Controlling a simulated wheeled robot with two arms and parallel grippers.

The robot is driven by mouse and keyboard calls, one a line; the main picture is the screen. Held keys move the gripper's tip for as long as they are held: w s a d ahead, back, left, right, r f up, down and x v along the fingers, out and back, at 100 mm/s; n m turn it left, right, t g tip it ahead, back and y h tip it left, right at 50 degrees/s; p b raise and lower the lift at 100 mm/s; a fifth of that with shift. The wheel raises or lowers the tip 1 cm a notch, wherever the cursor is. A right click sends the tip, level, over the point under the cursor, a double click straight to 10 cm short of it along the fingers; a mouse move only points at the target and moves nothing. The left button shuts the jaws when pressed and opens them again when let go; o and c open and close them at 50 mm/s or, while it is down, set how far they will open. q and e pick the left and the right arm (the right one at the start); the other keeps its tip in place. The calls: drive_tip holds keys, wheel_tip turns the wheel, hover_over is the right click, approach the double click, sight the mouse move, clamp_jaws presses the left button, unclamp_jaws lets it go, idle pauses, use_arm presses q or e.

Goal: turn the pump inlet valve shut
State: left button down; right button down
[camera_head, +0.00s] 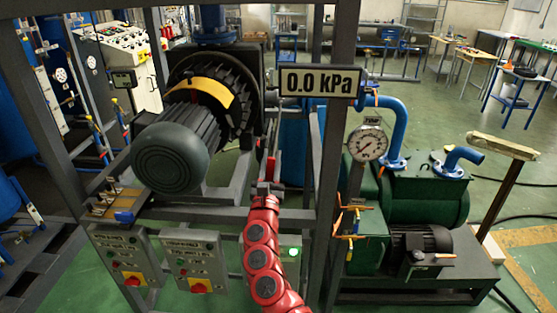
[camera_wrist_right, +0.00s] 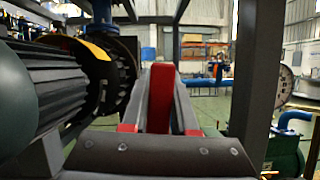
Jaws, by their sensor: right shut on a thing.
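The red valve handle (camera_head: 270,168) stands upright in the middle of the head view, in front of the dark frame and right of the large motor. My right gripper (camera_head: 268,183) comes up from below on my red arm and is shut on this handle. In the right wrist view the red handle (camera_wrist_right: 160,92) sits between the two grey fingers of my right gripper (camera_wrist_right: 160,105), with its red top at the fingertips. The valve body and pipe behind the handle are mostly hidden. My left gripper is in neither view.
A large dark motor (camera_head: 172,152) is close on the left. A frame post (camera_head: 328,200) stands just to the right. A display (camera_head: 320,81) reads 0.0 kPa. A round gauge (camera_head: 368,143) and a green pump (camera_head: 425,200) are farther right. Control boxes (camera_head: 195,258) hang lower left.

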drive_tip(key=shift+a+r+n+y, duration=0.1)
drive_tip(key=shift+a+n+y, duration=0.35)
drive_tip(key=shift+n, duration=0.55)
drive_tip(key=c, duration=0.7)
unclamp_jaws()
drive_tip(key=shift+a, duration=0.15)
